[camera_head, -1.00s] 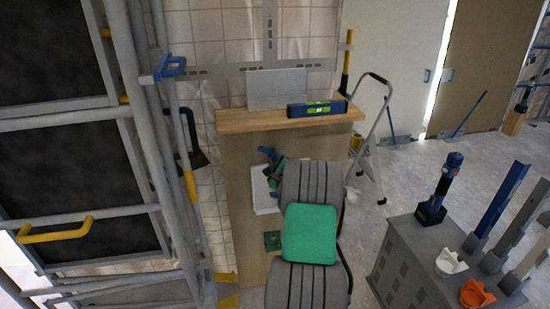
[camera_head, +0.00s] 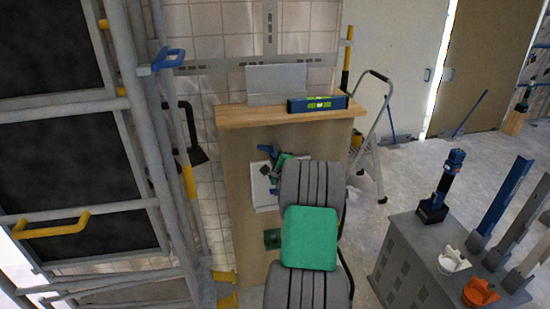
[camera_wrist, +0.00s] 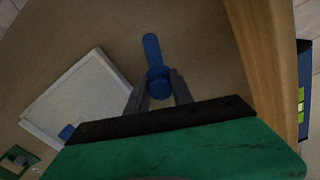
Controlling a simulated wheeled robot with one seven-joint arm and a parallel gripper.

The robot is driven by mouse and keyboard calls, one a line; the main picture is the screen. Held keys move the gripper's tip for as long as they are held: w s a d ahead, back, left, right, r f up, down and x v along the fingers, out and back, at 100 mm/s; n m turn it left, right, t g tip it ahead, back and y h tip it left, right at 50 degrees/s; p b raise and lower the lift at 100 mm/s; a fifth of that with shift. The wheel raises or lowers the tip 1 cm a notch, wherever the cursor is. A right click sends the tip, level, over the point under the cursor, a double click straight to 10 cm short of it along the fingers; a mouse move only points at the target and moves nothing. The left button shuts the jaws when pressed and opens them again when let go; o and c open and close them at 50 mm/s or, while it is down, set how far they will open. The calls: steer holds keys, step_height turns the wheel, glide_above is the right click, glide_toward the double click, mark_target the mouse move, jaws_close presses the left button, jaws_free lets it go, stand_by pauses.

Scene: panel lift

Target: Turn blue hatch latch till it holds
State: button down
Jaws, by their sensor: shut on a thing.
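The blue latch (camera_wrist: 152,48) shows in the wrist view as a short bar with a round end, on a tan wooden face. Its bar points up and slightly left there. My gripper (camera_wrist: 158,82) is shut on the latch's round end, one finger on each side. A white hatch panel (camera_wrist: 82,98) lies to the left of the fingers, with a small blue piece at its lower right corner. In the head view the latch (camera_head: 266,149) and the white hatch (camera_head: 262,194) are on the cabinet front, partly hidden by my gripper and arm.
A blue level (camera_head: 317,104) and a grey plate stand on the wooden top (camera_head: 240,116). Scaffolding (camera_head: 140,110) rises close on the left. A stepladder (camera_head: 388,105) stands behind. A grey tool cart (camera_head: 412,262) with a drill (camera_head: 441,190) is at the right.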

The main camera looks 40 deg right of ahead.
steer(key=n+b, duration=0.2)
steer(key=b, duration=0.1)
steer(key=n+b, duration=0.3)
steer(key=shift+f+b, duration=0.4)
steer(key=n+b, duration=0.6)
steer(key=b, duration=0.1)
steer(key=shift+n+b, duration=0.4)
steer(key=n+b, duration=0.5)
steer(key=b, duration=0.1)
steer(key=n+b, duration=0.2)
steer(key=n, duration=0.1)
steer(key=shift+r, duration=0.1)
steer(key=shift+r+n+b, duration=0.1)
steer(key=shift+n+b, duration=0.7)
steer(key=shift+n, duration=0.2)
steer(key=shift+r, duration=0.1)
steer(key=c, duration=1.1)
jaws_free()
